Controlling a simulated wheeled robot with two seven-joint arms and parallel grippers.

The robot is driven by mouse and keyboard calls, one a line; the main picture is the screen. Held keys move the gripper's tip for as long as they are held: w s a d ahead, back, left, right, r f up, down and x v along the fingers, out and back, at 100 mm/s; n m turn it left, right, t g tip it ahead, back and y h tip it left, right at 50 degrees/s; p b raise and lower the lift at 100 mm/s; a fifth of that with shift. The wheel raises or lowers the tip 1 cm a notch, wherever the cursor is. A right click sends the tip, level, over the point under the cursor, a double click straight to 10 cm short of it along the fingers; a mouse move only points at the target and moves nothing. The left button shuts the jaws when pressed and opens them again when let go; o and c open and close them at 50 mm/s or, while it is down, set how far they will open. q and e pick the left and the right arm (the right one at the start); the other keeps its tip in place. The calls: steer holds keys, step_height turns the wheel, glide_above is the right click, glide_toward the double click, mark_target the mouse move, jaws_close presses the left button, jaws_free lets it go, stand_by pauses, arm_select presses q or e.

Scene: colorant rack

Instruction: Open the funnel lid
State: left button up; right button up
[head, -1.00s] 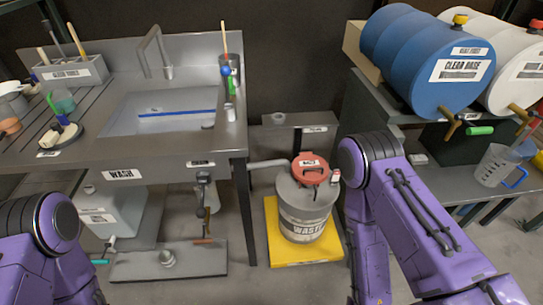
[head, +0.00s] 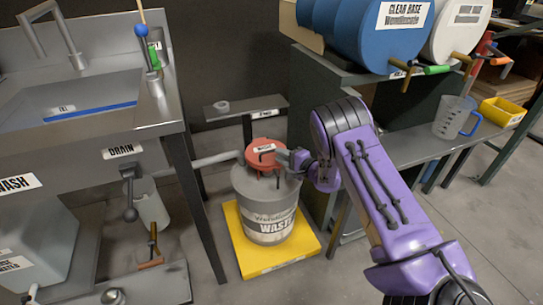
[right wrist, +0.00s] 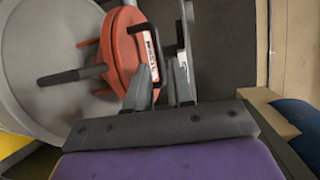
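The red funnel lid (head: 265,147) lies on top of the grey waste drum (head: 268,208), seemingly closed. The right wrist view shows the lid (right wrist: 124,48) close up, with a black handle and a white label on it. My right gripper (head: 284,160) is at the right side of the lid. In the right wrist view, its fingers (right wrist: 161,85) are apart, with the lower end of the black handle near the gap between them. I cannot tell whether they touch the handle. My left gripper is not in view.
The drum stands on a yellow base (head: 283,258). A grey pipe (head: 217,160) runs from the sink side to the drum. A dark shelf with a blue barrel (head: 365,32) stands at the right. A small grey shelf (head: 247,105) is behind the drum.

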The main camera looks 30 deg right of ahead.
mark_target(271, 152)
steer(key=b+x, duration=0.1)
steer(key=x, duration=0.4)
steer(key=shift+w+f, duration=0.15)
steer(key=shift+w, duration=0.15)
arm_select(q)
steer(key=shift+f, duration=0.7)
